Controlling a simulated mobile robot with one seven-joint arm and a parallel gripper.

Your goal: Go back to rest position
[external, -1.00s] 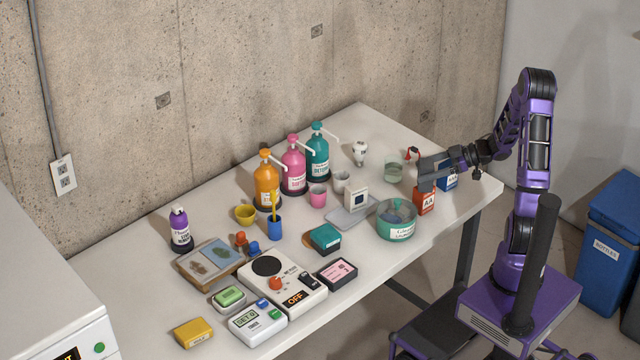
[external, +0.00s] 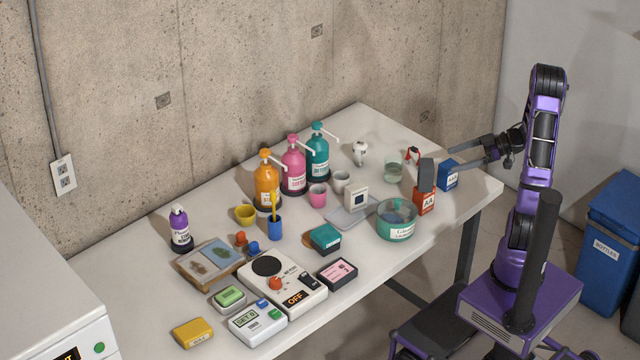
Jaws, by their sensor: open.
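My gripper (external: 440,161) is open at the right end of the white table (external: 355,267). Its two fingers point left and are spread apart, with nothing seen between them that they hold. The near finger passes above or in front of the red AA box (external: 425,200). The blue AA box (external: 447,175) stands just beside the fingers. Whether a finger touches either box cannot be told. My arm is bent, rising from my purple base right of the table.
A teal tub (external: 397,232), a glass (external: 393,172) and a small red-and-white item (external: 412,155) are near the gripper. Pump bottles (external: 293,172) stand at the back. A blue bottles bin (external: 608,260) is on the floor at right. Space above the table is clear.

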